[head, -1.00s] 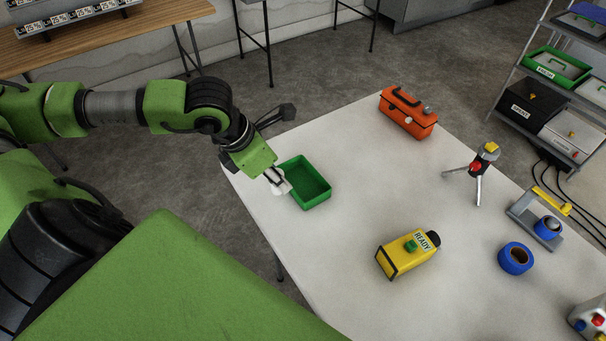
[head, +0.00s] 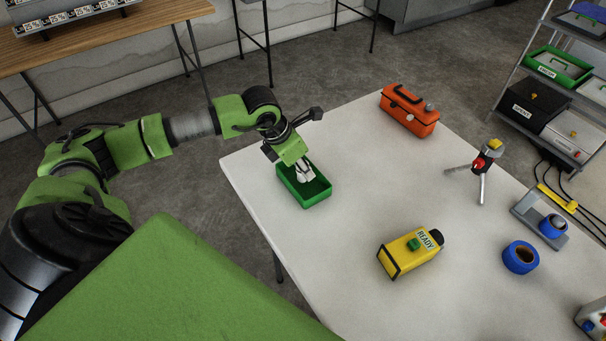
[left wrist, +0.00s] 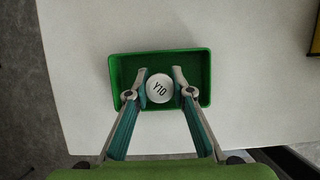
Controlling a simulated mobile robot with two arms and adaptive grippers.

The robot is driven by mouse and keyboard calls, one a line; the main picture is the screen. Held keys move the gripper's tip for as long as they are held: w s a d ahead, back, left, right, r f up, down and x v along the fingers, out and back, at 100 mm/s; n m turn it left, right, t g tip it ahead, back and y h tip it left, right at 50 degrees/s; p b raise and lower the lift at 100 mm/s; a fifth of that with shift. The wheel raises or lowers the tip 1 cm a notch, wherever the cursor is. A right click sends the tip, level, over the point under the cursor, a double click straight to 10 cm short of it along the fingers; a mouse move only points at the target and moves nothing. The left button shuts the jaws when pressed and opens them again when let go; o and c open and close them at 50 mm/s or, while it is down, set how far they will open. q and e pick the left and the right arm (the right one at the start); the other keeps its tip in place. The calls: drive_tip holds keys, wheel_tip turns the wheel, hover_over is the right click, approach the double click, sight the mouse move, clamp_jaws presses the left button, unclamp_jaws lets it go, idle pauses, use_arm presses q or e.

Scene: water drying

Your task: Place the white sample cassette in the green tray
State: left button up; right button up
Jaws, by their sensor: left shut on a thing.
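The green tray (head: 291,190) stands on the white table near its left corner. It also shows in the left wrist view (left wrist: 205,62), below the fingers. My left gripper (head: 305,176) is over the tray, pointing down. My right gripper is not in view.
A yellow "READY" device (head: 410,254) stands right of the tray on the table. The table between the tray and the yellow device is clear.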

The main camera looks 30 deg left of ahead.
use_arm(q)
drive_tip(key=shift+f, duration=0.85)
drive_tip(key=o, duration=1)
drive_tip(key=shift+c, duration=0.2)
drive_tip(key=b+v, duration=0.1)
drive_tip(key=v, duration=1.1)
drive_tip(key=shift+a, duration=0.1)
